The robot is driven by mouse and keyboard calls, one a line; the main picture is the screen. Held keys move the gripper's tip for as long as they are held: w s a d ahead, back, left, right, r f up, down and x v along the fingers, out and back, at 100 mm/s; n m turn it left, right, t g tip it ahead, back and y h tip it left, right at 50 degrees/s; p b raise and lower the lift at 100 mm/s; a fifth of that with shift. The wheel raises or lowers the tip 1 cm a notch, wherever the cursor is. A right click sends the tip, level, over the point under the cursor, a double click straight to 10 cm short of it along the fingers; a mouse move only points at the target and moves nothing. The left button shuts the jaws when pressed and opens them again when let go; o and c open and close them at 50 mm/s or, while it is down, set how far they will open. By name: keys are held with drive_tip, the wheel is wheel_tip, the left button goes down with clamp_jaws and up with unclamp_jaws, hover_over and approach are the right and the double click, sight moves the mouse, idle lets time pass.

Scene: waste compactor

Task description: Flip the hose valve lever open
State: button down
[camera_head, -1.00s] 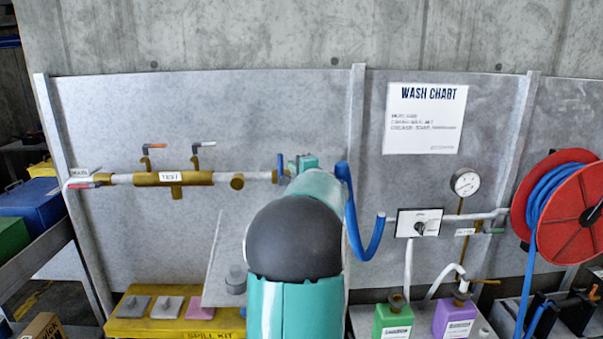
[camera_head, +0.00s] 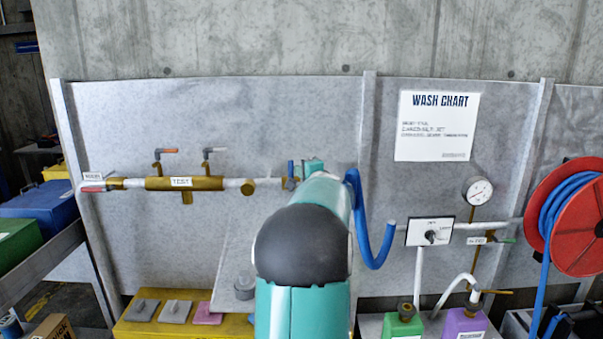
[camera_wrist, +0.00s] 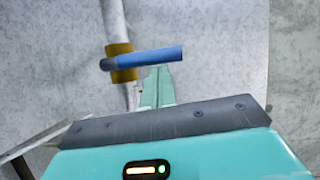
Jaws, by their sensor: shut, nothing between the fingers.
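A blue lever (camera_head: 291,170) stands upright on a brass valve (camera_head: 290,184) at the right end of the left-hand pipe. In the wrist view the blue lever (camera_wrist: 150,58) lies across the picture over the brass fitting (camera_wrist: 121,62). My gripper (camera_head: 313,167) is just right of the lever in the head view. In the wrist view my gripper (camera_wrist: 158,85) is shut and empty, its teal fingers close below the lever. I cannot tell whether they touch. My arm hides the pipe right of the valve.
A blue hose loop (camera_head: 377,262) hangs right of my arm, near a dial panel (camera_head: 430,231). A red hose reel (camera_head: 582,225) is at far right. The yellow spill kit (camera_head: 135,326) stands below.

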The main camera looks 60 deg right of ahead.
sight(290, 169)
drive_tip(key=shift+w+a+r+n, duration=0.1)
drive_tip(key=shift+w+a+n, duration=0.1)
drive_tip(key=shift+n, duration=0.1)
drive_tip(key=n, duration=0.1)
drive_tip(key=w+n+g, duration=0.1)
drive_tip(key=w+a+n, duration=0.1)
drive_tip(key=shift+w+r+g+y, duration=0.15)
drive_tip(key=shift+r+g+y, duration=0.15)
drive_tip(key=shift+w+a+f+n+g+h, duration=0.15)
drive_tip(key=shift+w+a+f+n+g, duration=0.35)
drive_tip(key=shift+w+f+n+g, duration=0.45)
drive_tip(key=shift+w+a+f+n+g+h, duration=0.1)
drive_tip(key=shift+w+a+f+n+g, duration=0.45)
drive_tip(key=shift+w+n+g, duration=0.6)
drive_tip(key=shift+w+a+f+n+g+h, duration=0.15)
drive_tip(key=shift+w+a+f+n+g, duration=0.5)
drive_tip(key=shift+n, duration=0.75)
drive_tip(key=shift+w+d+f, duration=0.1)
drive_tip(key=shift+w+d, duration=0.05)
drive_tip(key=shift+w, duration=0.05)
